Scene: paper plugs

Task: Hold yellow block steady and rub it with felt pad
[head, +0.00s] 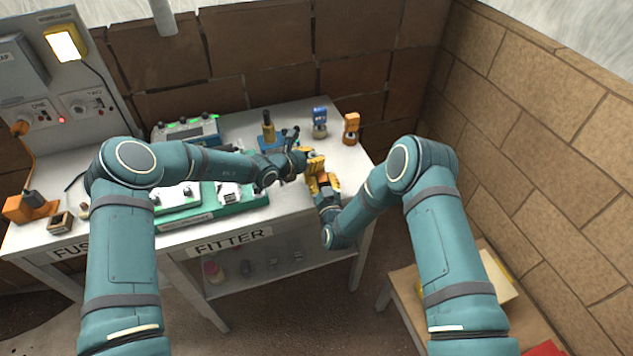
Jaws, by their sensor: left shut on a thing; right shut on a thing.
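My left arm reaches in over the white table, and its dark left gripper (291,140) is near the table's right end. My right gripper (318,174) comes up from the table's front edge and meets the left one closely. Yellow-orange surfaces (314,162) show at the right gripper's end; I cannot tell block from gripper parts there. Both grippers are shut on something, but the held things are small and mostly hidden. I cannot pick out the felt pad or tell whether it touches the yellow block.
Behind the grippers stands a brass-coloured piece on a blue base (268,132). A blue-topped piece (320,122) and an orange piece (351,128) stand at the back right. A green-edged fixture (230,207) lies left of the grippers. A wooden stand (405,293) is lower right.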

